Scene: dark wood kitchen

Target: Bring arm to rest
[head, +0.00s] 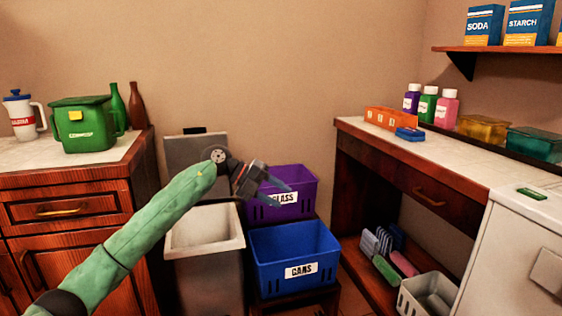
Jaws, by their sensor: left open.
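My left arm comes in from the lower left in a green sleeve and reaches up over the open grey bin. My left gripper (279,193) is open and empty, with its fingers pointing right in front of the purple GLASS crate (304,181). The fingers partly cover the crate's label in this view. I cannot tell whether they touch the crate. My right arm and gripper do not show.
A blue CANS crate (316,247) stands below the purple one, beside the grey bin (205,262). A left counter (98,161) holds a green container (87,125), and a desk (447,158) holds bottles and boxes. White appliance (515,250) at right.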

